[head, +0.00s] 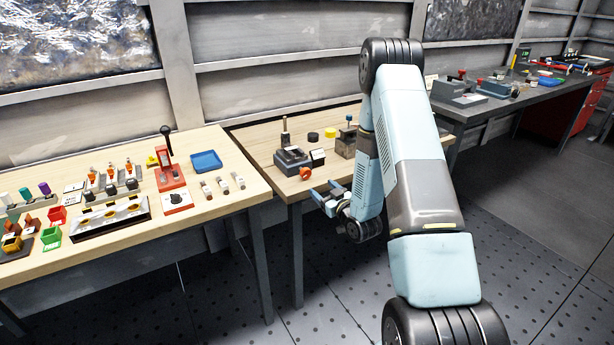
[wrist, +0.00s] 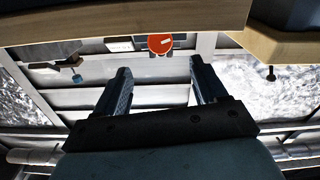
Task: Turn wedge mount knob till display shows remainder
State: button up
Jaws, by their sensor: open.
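The wedge mount (head: 291,160) is a dark grey block near the left front of the middle wooden table. Its orange-red round knob (head: 305,173) faces the table's front edge and shows in the wrist view (wrist: 160,45) as a disc with a pale mark. A small white display (head: 317,156) stands beside the knob; it also shows in the wrist view (wrist: 118,45), and its reading is too small to read. My gripper (head: 324,192) is open and empty, in front of the table edge and apart from the knob. In the wrist view its fingers (wrist: 159,68) point towards the knob.
A grey block with a blue-topped pin (head: 349,119) and yellow (head: 330,132) and black (head: 313,136) round pieces stand behind on the same table. The left table holds a red lever press (head: 169,172) and a blue tray (head: 206,161). The floor in front is clear.

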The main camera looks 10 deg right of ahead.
aim_at(307, 175)
jog(key=x, duration=1.1)
jog(key=shift+w+a, duration=0.1)
jog(key=shift+w, duration=0.1)
jog(key=shift+c, duration=0.4)
jog(key=c, duration=1)
jog(key=shift+m, duration=1.5)
jog(key=o, duration=1.1)
